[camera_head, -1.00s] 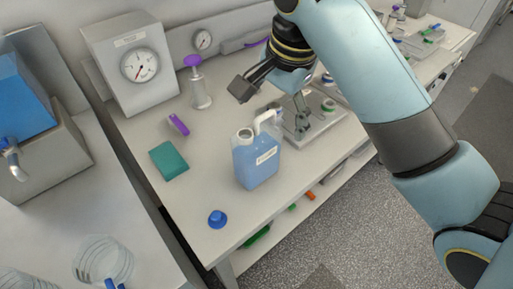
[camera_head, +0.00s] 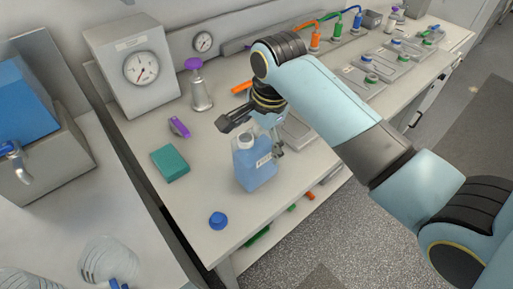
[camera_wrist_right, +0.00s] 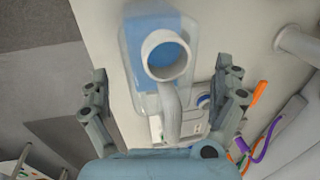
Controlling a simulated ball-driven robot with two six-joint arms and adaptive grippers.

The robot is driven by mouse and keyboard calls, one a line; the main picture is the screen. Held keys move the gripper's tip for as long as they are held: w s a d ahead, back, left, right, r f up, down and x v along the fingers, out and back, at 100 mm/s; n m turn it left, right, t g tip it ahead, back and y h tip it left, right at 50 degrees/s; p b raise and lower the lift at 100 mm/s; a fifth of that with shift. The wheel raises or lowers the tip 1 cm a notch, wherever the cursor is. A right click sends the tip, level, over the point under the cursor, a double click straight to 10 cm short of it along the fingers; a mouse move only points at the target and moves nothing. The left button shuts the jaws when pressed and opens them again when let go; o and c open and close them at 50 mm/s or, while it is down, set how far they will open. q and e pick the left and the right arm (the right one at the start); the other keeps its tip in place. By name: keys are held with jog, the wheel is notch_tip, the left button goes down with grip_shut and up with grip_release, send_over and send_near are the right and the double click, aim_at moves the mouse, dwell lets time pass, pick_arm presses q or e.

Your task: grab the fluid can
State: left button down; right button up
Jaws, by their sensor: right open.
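In the right wrist view the can's round open mouth and pale handle (camera_wrist_right: 170,108) lie between the spread fingers of the gripper (camera_wrist_right: 163,78), with gaps visible on both sides. The handle is largely hidden by the gripper in the head view. My left gripper is not in view.
A blue cap (camera_head: 218,221) lies in front of the can. A teal block (camera_head: 170,163), a purple item (camera_head: 179,127) and a purple-topped bottle (camera_head: 201,92) are to the left. A gauge box (camera_head: 135,70) stands behind. Bench between cap and block is clear.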

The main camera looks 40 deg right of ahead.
jog(key=c, duration=1.8)
